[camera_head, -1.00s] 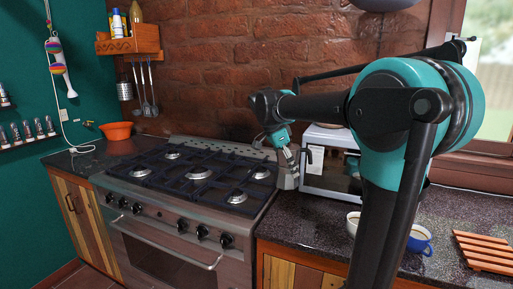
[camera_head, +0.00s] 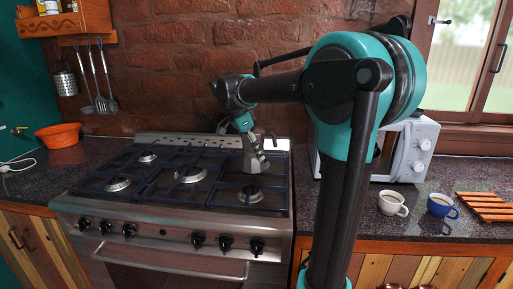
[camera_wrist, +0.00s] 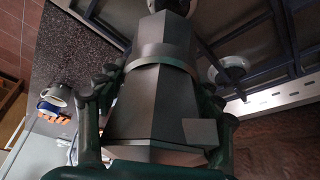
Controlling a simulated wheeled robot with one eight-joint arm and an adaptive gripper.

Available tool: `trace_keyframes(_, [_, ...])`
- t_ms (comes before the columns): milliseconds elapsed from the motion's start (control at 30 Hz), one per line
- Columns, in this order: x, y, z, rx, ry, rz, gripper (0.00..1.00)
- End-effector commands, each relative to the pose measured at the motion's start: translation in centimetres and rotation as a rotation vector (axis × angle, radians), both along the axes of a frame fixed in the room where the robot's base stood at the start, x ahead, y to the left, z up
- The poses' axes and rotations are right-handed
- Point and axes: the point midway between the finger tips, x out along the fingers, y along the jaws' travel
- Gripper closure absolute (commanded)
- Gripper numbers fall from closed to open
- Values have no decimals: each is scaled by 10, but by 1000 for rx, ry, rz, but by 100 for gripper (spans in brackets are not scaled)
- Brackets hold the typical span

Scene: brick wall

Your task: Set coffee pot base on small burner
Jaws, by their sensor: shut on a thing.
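The coffee pot (camera_head: 251,158) is a grey, faceted metal pot. It is over the back right part of the stove, and I cannot tell whether it touches the grate. My gripper (camera_head: 262,147) is shut on it. In the wrist view the pot (camera_wrist: 155,105) fills the middle between my fingers. The front right burner (camera_head: 250,194) lies in front of the pot. The middle burner (camera_head: 190,174), back left burner (camera_head: 147,157) and front left burner (camera_head: 118,184) are bare. The back right burner is hidden in the head view. A burner (camera_wrist: 232,70) shows beside the pot in the wrist view.
A white microwave (camera_head: 408,150) stands right of the stove, behind my arm. A white cup (camera_head: 392,204), a blue cup (camera_head: 441,206) and a wooden rack (camera_head: 485,207) are on the right counter. An orange bowl (camera_head: 58,136) is on the left counter.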

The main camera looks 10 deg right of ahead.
Motion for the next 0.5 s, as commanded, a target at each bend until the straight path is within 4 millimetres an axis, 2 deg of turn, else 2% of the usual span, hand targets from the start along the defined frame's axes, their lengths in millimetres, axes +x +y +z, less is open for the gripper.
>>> trace_keyframes(500, [0,0,-48,-1,0,0,75])
